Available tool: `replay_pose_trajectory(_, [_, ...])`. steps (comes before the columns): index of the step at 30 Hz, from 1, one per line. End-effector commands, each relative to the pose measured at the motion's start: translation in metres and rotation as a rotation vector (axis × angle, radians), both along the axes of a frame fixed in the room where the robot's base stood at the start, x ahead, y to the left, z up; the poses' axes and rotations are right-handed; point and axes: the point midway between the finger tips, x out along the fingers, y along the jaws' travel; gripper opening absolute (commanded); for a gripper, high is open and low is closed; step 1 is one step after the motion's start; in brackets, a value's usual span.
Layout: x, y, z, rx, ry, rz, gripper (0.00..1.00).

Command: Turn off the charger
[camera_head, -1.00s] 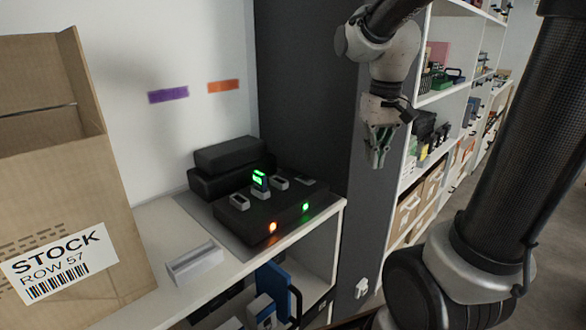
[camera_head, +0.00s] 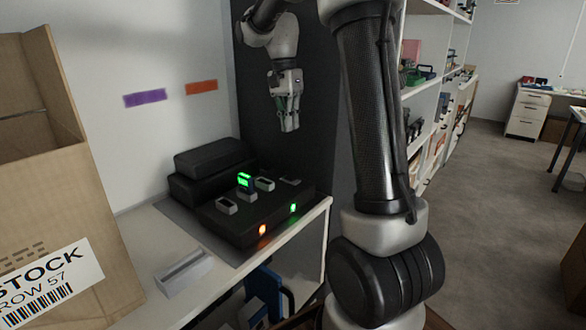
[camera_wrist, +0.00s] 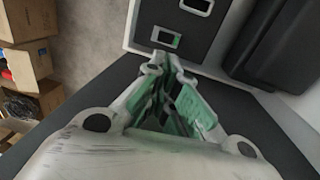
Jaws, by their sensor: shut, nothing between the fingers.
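The charger (camera_head: 238,226) is a flat black box on the white shelf top. An orange light (camera_head: 262,230) and a green light (camera_head: 293,208) glow on its front face. Several slots are on its top, and a device with a lit green display (camera_head: 245,181) stands in one of them. My gripper (camera_head: 289,127) is shut and empty, pointing down, above and behind the charger's right end in the head view. In the wrist view the closed fingers (camera_wrist: 165,62) cover part of the scene, with part of the charger (camera_wrist: 210,47) just beyond them.
Black cases (camera_head: 207,170) are stacked behind the charger. A STOCK carton (camera_head: 75,190) and a small light grey holder (camera_head: 184,274) are to its left. A dark panel (camera_head: 318,155) rises beside the shelf. Open floor (camera_head: 490,200) lies to the right.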

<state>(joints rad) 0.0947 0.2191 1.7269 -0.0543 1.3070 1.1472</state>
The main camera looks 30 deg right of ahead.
Motion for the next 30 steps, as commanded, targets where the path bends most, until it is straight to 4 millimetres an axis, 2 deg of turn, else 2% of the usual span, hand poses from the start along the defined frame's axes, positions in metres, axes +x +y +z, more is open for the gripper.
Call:
replay_pose_trajectory(5, [-0.001,0.0,-0.003,0.0,0.001,0.001,0.0])
replay_pose_trajectory(8, [-0.002,-0.001,-0.013,0.0,0.002,0.001,0.0])
replay_pose_trajectory(21, [-0.013,-0.004,-0.101,0.001,0.005,0.003,0.0])
replay_pose_trajectory(27, [-0.015,-0.005,-0.129,0.001,0.002,0.003,0.0])
replay_pose_trajectory(30, [-0.016,-0.006,-0.136,0.0,0.0,0.002,0.0])
